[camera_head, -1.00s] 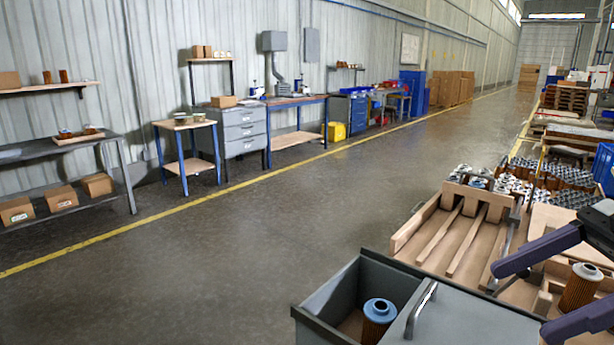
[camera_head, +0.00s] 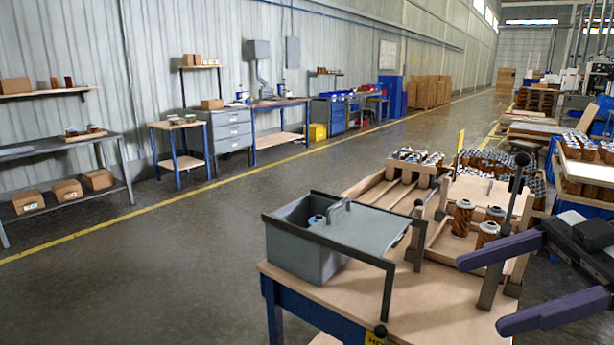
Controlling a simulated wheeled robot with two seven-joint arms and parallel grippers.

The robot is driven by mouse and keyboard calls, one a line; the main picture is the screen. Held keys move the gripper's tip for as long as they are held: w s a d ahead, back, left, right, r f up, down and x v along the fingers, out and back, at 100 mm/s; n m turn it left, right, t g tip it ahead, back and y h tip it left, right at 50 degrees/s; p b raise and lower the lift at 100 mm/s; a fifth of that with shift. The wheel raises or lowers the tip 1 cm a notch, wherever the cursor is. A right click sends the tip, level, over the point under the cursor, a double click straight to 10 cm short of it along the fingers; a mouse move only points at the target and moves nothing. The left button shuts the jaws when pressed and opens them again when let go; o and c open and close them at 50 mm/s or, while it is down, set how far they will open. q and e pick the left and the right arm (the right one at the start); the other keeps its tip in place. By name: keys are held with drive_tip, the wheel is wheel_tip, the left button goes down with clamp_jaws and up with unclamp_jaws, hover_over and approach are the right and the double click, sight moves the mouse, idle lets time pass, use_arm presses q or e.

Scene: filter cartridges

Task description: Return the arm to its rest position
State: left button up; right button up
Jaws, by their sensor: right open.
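My right gripper (camera_head: 505,285) is at the lower right in the head view. Its two dark purple fingers are wide apart with nothing between them. It is beside the workbench's right side, in front of the wooden tray (camera_head: 440,238) that holds several brown filter cartridges (camera_head: 463,218). A grey bin (camera_head: 300,250) stands on the left of the bench, with a grey lid (camera_head: 362,225) over part of it. A blue-topped cartridge (camera_head: 316,219) shows inside the bin, partly hidden by its wall and lid. My left gripper is not in view.
The wooden bench top (camera_head: 440,305) is bare at the front. A slotted wooden rack (camera_head: 385,190) stands behind the bin. Crates with more cartridges (camera_head: 590,185) stand at the right. The floor left of the bench is clear up to the wall shelves.

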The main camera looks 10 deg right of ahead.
drive_tip(key=w+a+f+m+t+y, duration=0.2)
drive_tip(key=w+f+m+t+y, duration=0.1)
drive_tip(key=w+f+t, duration=0.4)
wheel_tip(320, 180, down, 21)
drive_tip(key=w+m+t+h, duration=0.2)
drive_tip(key=m+t+h, duration=0.5)
drive_tip(key=m+h, duration=0.5)
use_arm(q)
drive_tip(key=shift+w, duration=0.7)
use_arm(e)
drive_tip(key=s+a+f+g+h, duration=0.1)
drive_tip(key=s+a+f+g, duration=0.3)
drive_tip(key=s+a+f, duration=0.2)
drive_tip(key=s+a+f+n+g+h, duration=0.1)
drive_tip(key=s+a+f+g, duration=0.3)
drive_tip(key=s+f, duration=0.6)
wheel_tip(320, 180, down, 4)
drive_tip(key=a, duration=0.2)
drive_tip(key=shift+a+r+g, duration=0.15)
drive_tip(key=shift+a+g, duration=0.15)
drive_tip(key=shift+a, duration=0.1)
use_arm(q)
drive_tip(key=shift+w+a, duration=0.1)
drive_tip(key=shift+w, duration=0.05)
use_arm(e)
drive_tip(key=shift+w, duration=0.1)
